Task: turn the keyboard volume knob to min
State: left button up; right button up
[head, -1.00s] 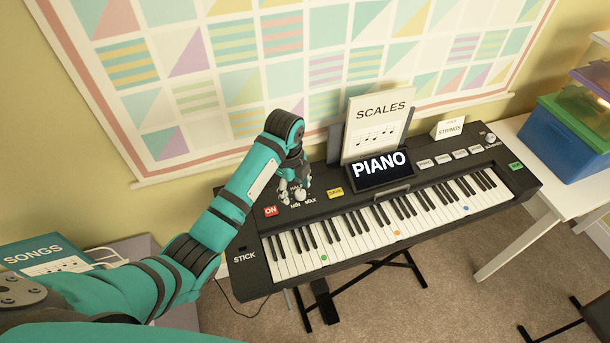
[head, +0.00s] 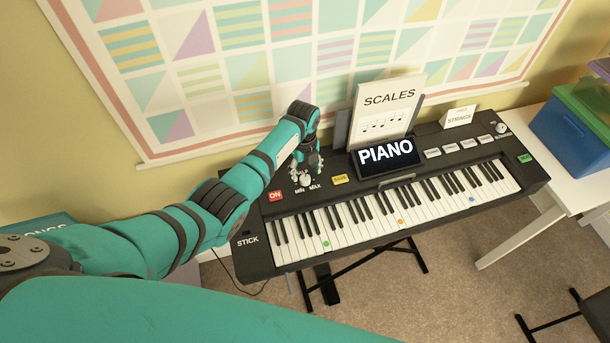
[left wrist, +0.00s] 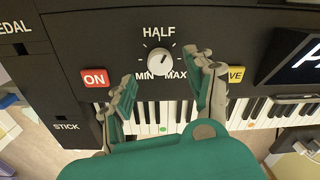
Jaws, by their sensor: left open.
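The volume knob (left wrist: 159,61) is a small round light knob on the black keyboard (head: 262,230), labelled HALF above, MIN lower left and MAX lower right. It also shows in the head view (head: 305,180), just below the gripper. My left gripper (left wrist: 165,74) is open and empty. In the left wrist view its fingers stand on either side of the knob, the left one near MIN and the right one by MAX. I cannot tell how high they are above the panel. In the head view the left gripper (head: 307,164) is over the knob area. The knob's exact pointing is too small to tell.
A red ON button (head: 275,195) and a yellow SAVE button (head: 340,179) flank the knob. The PIANO screen (head: 386,155) and SCALES sheet (head: 388,108) stand to the right. A blue bin (head: 567,133) sits on a white table at far right.

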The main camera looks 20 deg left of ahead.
aim_at(305, 178)
pick_arm(q)
notch_tip(305, 178, down, 3)
jog(key=shift+r, duration=0.1)
jog(key=shift+w+f+b, duration=0.1)
jog(key=shift+f+b, duration=0.2)
jog(key=shift+f, duration=0.3)
grip_shut()
pick_arm(e)
jog(key=shift+s+d+f, duration=0.25)
jog(key=shift+d+f, duration=0.05)
jog(key=shift+f, duration=0.1)
